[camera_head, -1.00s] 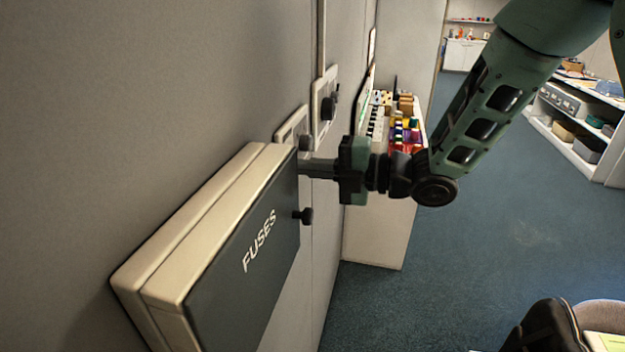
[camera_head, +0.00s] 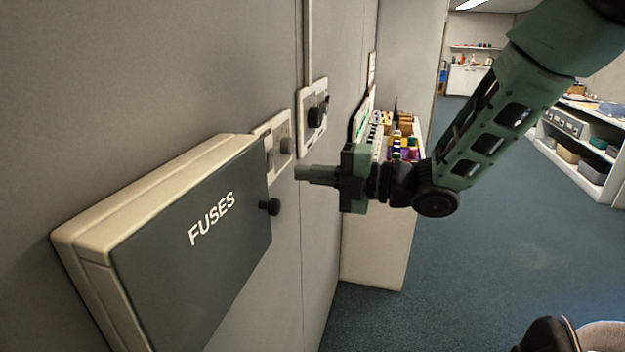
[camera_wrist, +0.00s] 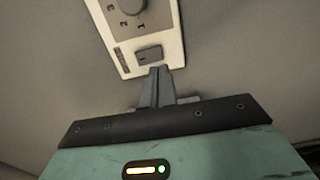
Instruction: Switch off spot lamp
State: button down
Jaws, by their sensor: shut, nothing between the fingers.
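My gripper (camera_head: 298,173) is shut and empty, pointing left towards the wall. In the wrist view its closed fingertips (camera_wrist: 158,69) lie just below a small grey rocker switch (camera_wrist: 149,54) on a pale wall plate (camera_wrist: 118,57). Whether they touch it I cannot tell. A grey dial (camera_wrist: 128,14) with numbers sits above the rocker; the small label on the plate is unreadable. In the head view, one plate (camera_head: 263,131) is beside the fuse box and another plate (camera_head: 309,92) with a black knob is farther along. Which plate matches the wrist view is unclear. I cannot identify the spot lamp.
A fuse box (camera_head: 150,190) with a dark cover and a protruding black knob (camera_head: 270,207) juts from the wall near my gripper. A white cabinet (camera_head: 375,245) with small colourful items stands behind. A chair (camera_head: 600,337) is at lower right; blue floor (camera_head: 480,260) is open.

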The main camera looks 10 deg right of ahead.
jog(key=f+b+v, duration=0.1)
jog(key=b+v, duration=0.3)
jog(key=v, duration=0.5)
jog(key=shift+d+f, duration=0.25)
jog(key=shift+f, duration=0.05)
jog(key=shift+s, duration=0.1)
jog(key=s+a+f+m+t+h, duration=0.15)
jog(key=s+f+m+h, duration=0.25)
jog(key=f+m+h, duration=0.65)
jog(key=s+d+f+m+g+h, duration=0.1)
jog(key=s+m+g+h, duration=0.4)
jog(key=s+m, duration=0.8)
jog(key=s+f+g, duration=0.1)
jog(key=s+g, duration=0.2)
jog(key=s, duration=0.5)
jog(key=shift+s+d+h, duration=0.1)
jog(key=shift+s+h, duration=0.05)
jog(key=shift+h, duration=0.1)
